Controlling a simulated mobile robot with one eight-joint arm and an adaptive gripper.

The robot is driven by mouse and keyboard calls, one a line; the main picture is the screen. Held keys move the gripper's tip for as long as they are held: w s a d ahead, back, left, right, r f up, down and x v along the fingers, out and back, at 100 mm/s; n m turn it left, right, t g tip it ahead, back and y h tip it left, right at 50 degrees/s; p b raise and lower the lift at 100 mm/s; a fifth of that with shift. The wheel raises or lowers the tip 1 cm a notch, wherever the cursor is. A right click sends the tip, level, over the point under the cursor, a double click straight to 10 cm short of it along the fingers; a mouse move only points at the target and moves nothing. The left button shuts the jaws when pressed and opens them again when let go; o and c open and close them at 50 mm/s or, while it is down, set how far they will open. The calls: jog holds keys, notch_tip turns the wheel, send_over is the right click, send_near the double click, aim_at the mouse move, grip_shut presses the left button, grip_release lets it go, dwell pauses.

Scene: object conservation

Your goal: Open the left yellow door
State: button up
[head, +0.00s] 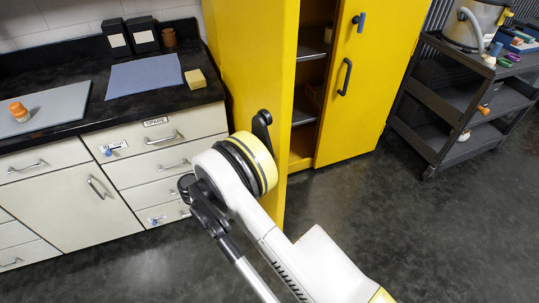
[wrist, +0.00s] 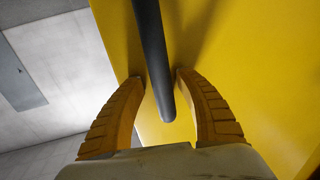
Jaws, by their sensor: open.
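The left yellow door (head: 250,70) stands swung outward in the head view, with the cabinet's inside showing to its right. My gripper (wrist: 158,76) is open, its two orange-brown fingers on either side of a dark bar handle (wrist: 152,50) in the wrist view. The handle lies between the fingers with visible space on both sides. Yellow door surface lies behind it. In the head view, my wrist is in front of the left door and hides most of the gripper and the handle; one dark part shows (head: 262,122).
The right yellow door (head: 375,75) looks shut, with a black handle (head: 345,77). Dark cabinet shelves (head: 312,50) show between the doors. A drawer counter (head: 70,190) stands close on the left, a black cart (head: 460,105) on the right. The floor (head: 400,240) in front is clear.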

jog(key=w+a, duration=0.1)
jog(key=a, duration=0.7)
jog(key=shift+a, duration=0.4)
jog(key=o, duration=0.5)
jog(key=shift+w+a, duration=0.1)
jog(key=shift+a, duration=1.1)
